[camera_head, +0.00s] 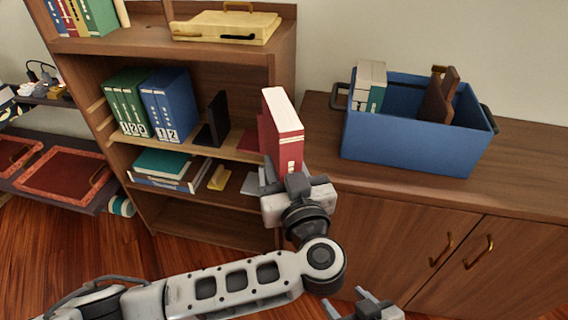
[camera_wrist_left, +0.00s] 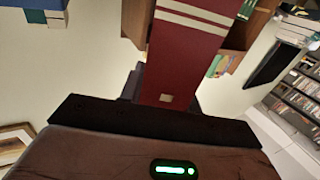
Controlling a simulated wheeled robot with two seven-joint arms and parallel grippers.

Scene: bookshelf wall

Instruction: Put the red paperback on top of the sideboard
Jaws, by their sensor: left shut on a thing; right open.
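The red paperback (camera_head: 283,135) is held upright in my left gripper (camera_head: 287,183), in front of the bookcase's right side and beside the sideboard's left end. In the left wrist view the red paperback (camera_wrist_left: 182,55) rises from the dark jaw, its red cover with pale stripes facing the camera. My left gripper is shut on its lower end. The sideboard (camera_head: 525,165) is brown wood; its top is bare in front of and right of a blue bin. My right gripper (camera_head: 362,306) is open and empty at the bottom edge, in front of the sideboard doors.
A blue bin (camera_head: 410,141) with books and a brown wooden object stands on the sideboard top. The bookcase (camera_head: 285,65) holds green and blue binders (camera_head: 168,104), a black bookend (camera_head: 215,120) and a yellow case (camera_head: 226,27). A low rack with red trays (camera_head: 65,174) stands at left.

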